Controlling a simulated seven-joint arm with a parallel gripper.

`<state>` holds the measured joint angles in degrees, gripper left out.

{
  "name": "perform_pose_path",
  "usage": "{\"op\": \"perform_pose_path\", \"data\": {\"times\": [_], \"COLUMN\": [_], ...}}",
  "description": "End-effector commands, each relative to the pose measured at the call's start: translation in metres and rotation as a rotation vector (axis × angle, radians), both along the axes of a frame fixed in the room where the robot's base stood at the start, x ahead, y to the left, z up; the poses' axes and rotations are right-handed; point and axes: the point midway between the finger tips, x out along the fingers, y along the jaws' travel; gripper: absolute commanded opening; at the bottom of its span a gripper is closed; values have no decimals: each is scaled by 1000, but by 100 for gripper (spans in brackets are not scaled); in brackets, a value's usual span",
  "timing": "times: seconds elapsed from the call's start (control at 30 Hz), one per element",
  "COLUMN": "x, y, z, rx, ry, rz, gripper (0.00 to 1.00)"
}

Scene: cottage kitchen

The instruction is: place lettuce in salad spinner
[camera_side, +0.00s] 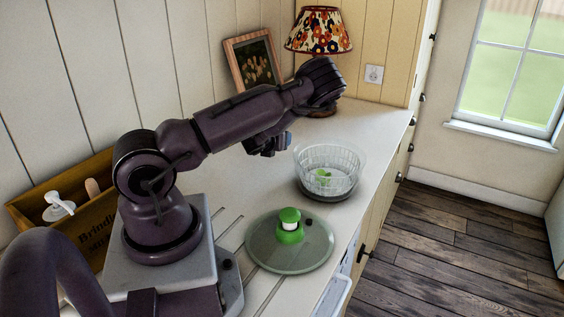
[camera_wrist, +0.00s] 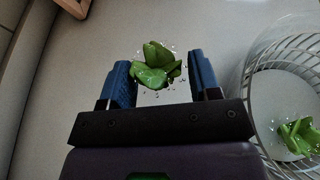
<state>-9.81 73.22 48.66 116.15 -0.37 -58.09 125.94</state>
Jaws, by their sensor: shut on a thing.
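My gripper (camera_wrist: 160,78) has blue fingers and is shut on a wet green lettuce piece (camera_wrist: 157,68), with droplets around it. In the side view my gripper (camera_side: 284,140) is above the counter, just left of and above the salad spinner; the held lettuce is hidden there. The spinner (camera_side: 342,158) is a clear bowl with a slatted basket, open at the top. Its basket also shows at the right of the wrist view (camera_wrist: 262,80). Another green lettuce piece (camera_wrist: 298,135) lies inside the basket; it shows through the wall in the side view (camera_side: 322,177).
The clear spinner lid (camera_side: 308,261) with a green knob lies on the counter in front of the spinner. A flowered lamp (camera_side: 318,32) and a framed picture (camera_side: 254,62) stand at the back. A wooden crate (camera_side: 98,237) is at the left. The counter (camera_side: 375,127) is clear behind the spinner.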

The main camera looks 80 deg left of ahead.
Motion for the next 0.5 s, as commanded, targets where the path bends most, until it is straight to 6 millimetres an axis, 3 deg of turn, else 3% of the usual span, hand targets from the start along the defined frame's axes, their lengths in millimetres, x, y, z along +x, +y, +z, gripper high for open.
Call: {"op": "perform_pose_path", "data": {"times": [0.5], "x": [0], "y": [0], "z": [-70], "rx": [-2], "ry": [2], "rz": [-1], "gripper": [49]}}
